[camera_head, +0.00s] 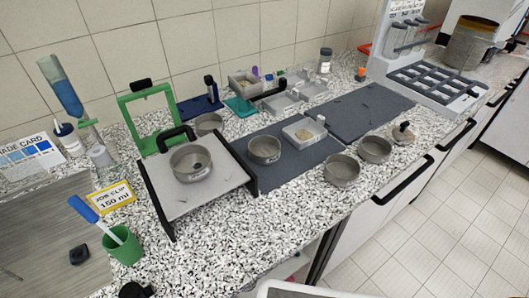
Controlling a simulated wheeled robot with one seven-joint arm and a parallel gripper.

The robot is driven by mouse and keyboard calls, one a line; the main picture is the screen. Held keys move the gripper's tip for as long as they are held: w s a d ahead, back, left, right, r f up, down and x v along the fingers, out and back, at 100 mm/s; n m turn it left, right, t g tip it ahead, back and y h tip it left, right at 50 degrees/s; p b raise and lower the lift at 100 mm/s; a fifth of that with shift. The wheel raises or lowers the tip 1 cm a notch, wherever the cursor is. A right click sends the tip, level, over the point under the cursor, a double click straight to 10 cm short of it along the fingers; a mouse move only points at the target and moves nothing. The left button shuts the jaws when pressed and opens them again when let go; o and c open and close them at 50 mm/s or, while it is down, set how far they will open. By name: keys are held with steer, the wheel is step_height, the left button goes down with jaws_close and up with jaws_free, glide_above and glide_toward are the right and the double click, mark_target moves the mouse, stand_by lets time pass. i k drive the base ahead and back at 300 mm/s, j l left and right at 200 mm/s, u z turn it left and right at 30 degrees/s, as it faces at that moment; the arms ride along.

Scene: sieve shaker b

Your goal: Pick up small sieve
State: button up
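Several round grey metal sieves or pans show in the head view; I cannot tell for sure which is the small sieve. One sieve (190,174) is on the pale plate of the black-framed shaker (163,190). A second sieve (264,157) stands on a dark mat. Two more, a front one (341,179) and one right of it (375,156), stand side by side near the counter's front edge. A smaller-looking round pan (209,128) stands behind the shaker and is partly hidden. My gripper is not in view.
A green frame (139,124) stands behind the shaker. A green cup (122,254) with a blue-handled tool and a yellow sign (113,196) are at the left. A tray of pale material (304,139) sits on the mat. The speckled counter's front strip (240,240) is clear.

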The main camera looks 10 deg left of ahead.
mark_target(373, 149)
steer(key=i+l+u, duration=0.15)
steer(key=l+u, duration=0.25)
steer(key=i+l+u, duration=0.1)
steer(key=u, duration=0.3)
steer(key=l, duration=0.1)
